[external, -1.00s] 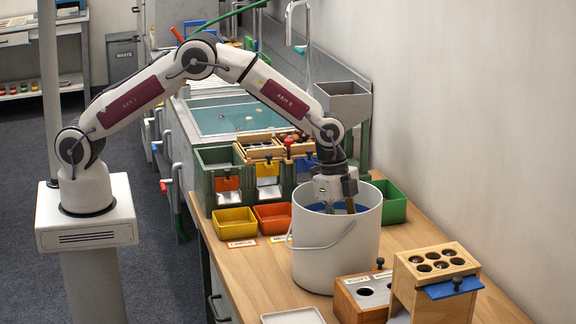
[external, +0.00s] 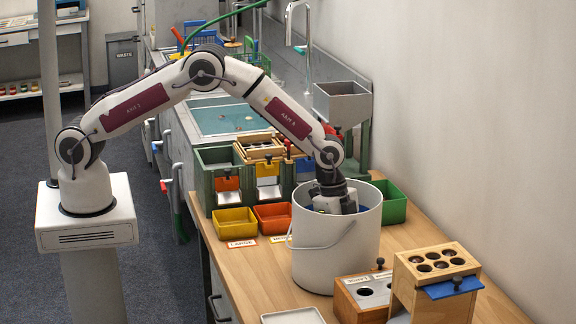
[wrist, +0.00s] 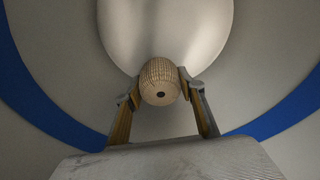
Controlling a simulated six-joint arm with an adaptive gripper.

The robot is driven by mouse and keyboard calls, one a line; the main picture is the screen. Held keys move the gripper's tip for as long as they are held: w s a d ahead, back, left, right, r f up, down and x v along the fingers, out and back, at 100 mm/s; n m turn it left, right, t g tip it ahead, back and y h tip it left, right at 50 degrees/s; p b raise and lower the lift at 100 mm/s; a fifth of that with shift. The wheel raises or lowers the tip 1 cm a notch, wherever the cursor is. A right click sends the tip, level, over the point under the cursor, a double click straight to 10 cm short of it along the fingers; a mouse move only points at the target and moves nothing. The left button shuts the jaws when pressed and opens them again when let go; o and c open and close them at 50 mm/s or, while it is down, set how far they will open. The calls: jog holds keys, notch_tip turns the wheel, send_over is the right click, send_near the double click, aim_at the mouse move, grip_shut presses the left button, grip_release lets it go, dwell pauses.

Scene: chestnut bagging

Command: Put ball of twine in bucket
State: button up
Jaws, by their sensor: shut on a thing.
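The white bucket (external: 335,250) stands upright on the wooden bench, its wire handle hanging down the front. My gripper reaches down inside it, so its fingers are hidden in the external view. I cannot tell whether the twine touches the bucket's bottom.
A yellow tray (external: 235,222) and an orange tray (external: 272,216) sit left of the bucket, a green bin (external: 392,203) behind it to the right. A wooden block with holes (external: 435,285) and a smaller box (external: 362,298) stand in front right.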

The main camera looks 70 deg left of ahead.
jog(key=shift+a+x, duration=0.2)
jog(key=shift+x, duration=1)
jog(key=shift+s+f, duration=0.1)
jog(key=shift+f, duration=0.15)
jog(key=o, duration=1.2)
jog(key=shift+r, duration=0.1)
jog(key=v, duration=1)
jog(key=shift+r, duration=0.35)
jog(key=shift+s+a+r, duration=0.15)
jog(key=shift+a+r, duration=0.05)
jog(key=shift+r, duration=0.5)
jog(key=shift+r, duration=0.1)
